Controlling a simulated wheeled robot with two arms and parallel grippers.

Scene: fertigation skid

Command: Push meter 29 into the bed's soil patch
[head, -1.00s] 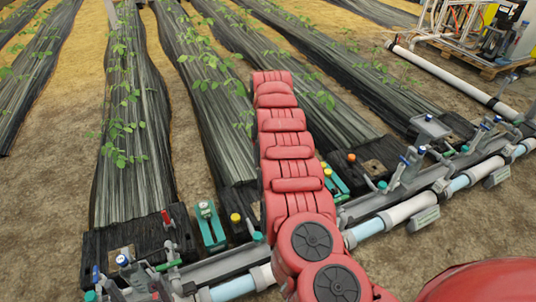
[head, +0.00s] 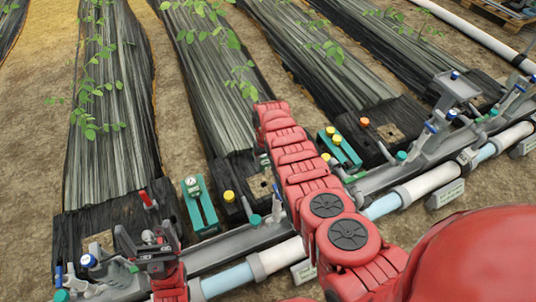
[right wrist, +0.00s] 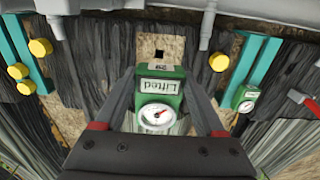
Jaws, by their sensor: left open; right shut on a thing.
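In the right wrist view my right gripper (right wrist: 157,115) is shut on a green meter (right wrist: 158,90). In the head view this patch (head: 260,187) shows beside my right arm, which hides the right gripper and the held meter. My left gripper (head: 147,240) is open and empty at the lower left.
A teal stand with a gauge (head: 200,205) is left of the patch; another teal stand with yellow caps (head: 340,147) is to the right. A grey rail and white pipe (head: 275,257) run along the front.

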